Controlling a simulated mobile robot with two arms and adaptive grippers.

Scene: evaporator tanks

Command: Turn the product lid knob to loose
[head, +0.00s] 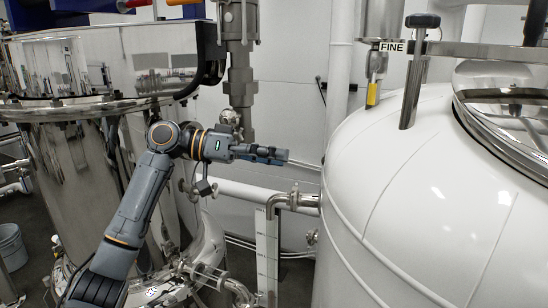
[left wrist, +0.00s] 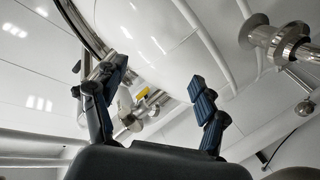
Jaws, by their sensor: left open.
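A black knob (head: 422,20) tops a steel post above the white tank (head: 400,190) at the right in the head view; I cannot tell for certain that it is the product lid knob. A round metal lid (head: 510,112) with a steel rim sits on this tank, cut off by the right edge. My left gripper (head: 282,156) is left of the tank and well below the knob, touching nothing. In the left wrist view my left gripper (left wrist: 156,76) has its fingers spread and empty, with the white tank (left wrist: 160,30) beyond. My right gripper is out of view.
A large steel tank (head: 80,70) stands at the left behind my left arm. A steel pipe (head: 285,200) joins the white tank below the gripper. A bucket (head: 12,245) stands at far left.

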